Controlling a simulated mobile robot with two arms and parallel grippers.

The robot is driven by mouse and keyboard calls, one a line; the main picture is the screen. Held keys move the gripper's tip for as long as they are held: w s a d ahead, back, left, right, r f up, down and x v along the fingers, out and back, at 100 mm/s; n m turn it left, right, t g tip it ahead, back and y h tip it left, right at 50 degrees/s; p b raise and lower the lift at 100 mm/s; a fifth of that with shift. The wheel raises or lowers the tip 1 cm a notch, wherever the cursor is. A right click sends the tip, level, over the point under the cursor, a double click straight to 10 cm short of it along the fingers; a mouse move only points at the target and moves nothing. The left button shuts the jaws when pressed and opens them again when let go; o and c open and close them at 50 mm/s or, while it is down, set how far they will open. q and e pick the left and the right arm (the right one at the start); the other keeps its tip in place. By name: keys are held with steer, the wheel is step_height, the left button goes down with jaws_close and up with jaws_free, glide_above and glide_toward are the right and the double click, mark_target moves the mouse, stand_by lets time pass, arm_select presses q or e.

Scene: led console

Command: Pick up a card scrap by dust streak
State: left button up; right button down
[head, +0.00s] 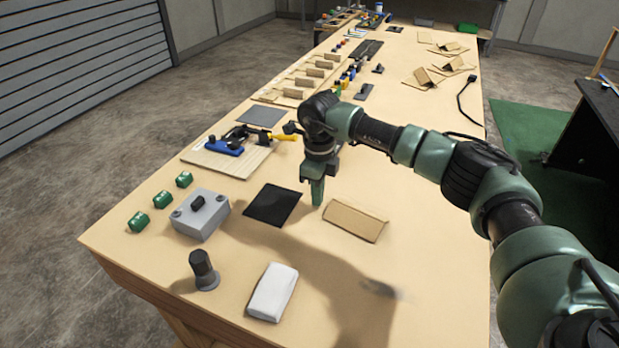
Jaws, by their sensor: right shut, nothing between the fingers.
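A folded tan card scrap (355,221) lies on the workbench in the middle foreground. A faint grey dust streak (383,289) marks the bench top below and to the right of it in the picture. My right gripper (317,197) points down, shut and empty, just left of the card scrap's upper left end. Whether its tips touch the bench is hard to tell. More pieces of folded card (424,78) lie farther along the bench on the right. My left gripper is out of view.
A black square pad (273,205) lies left of my gripper. A grey box (201,217), green blocks (138,221), a dark knob-like cylinder (204,271) and a white block (272,293) stand in front. A wooden board (227,163) carries a blue tool.

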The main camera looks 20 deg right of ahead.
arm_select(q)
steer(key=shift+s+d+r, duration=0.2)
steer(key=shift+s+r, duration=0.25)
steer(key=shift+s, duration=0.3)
